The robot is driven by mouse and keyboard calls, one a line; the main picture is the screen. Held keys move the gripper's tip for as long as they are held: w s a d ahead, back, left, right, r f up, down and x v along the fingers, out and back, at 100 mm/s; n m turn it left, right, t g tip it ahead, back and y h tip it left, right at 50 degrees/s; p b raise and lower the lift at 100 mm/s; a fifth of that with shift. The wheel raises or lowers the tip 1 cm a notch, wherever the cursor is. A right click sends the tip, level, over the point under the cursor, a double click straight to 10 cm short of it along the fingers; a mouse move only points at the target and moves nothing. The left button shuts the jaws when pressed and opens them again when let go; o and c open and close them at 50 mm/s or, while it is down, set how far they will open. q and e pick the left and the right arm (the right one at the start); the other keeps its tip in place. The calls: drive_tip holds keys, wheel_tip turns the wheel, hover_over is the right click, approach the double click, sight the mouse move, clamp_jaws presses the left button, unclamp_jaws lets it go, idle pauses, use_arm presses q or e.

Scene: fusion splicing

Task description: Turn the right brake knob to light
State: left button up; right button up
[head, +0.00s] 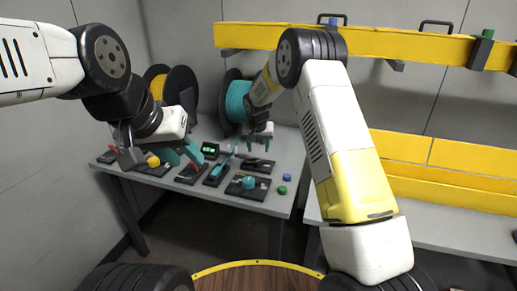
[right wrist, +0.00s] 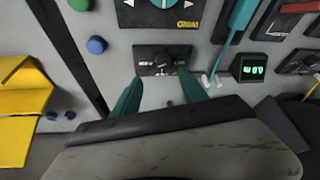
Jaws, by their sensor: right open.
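The right brake knob appears to be the dark knob (right wrist: 162,58) on a small black plate with white lettering in the right wrist view; its exact setting is too small to read. A black plate in front of my right gripper in the head view (head: 257,167) looks like the same one. My right gripper (right wrist: 162,88) is open, with its two teal fingers pointing at the plate, one toward each side of the knob. It also shows in the head view (head: 258,145), above the bench. My left gripper (head: 182,155) is open, over the left part of the bench.
A teal dial (head: 249,182) sits on a larger black plate in front. A lit green display (right wrist: 254,68) is right of the knob. Blue (head: 287,177) and green (head: 282,190) buttons lie at the bench's right. A teal spool (head: 237,102) stands behind. A yellow shelf (head: 400,43) runs above.

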sight(257, 161)
drive_tip(key=x, duration=0.7)
drive_tip(key=a+x, duration=0.1)
drive_tip(key=x, duration=0.2)
drive_tip(key=shift+w+f, duration=0.25)
drive_tip(key=shift+w, duration=0.15)
drive_tip(key=shift+c, duration=0.4)
clamp_jaws()
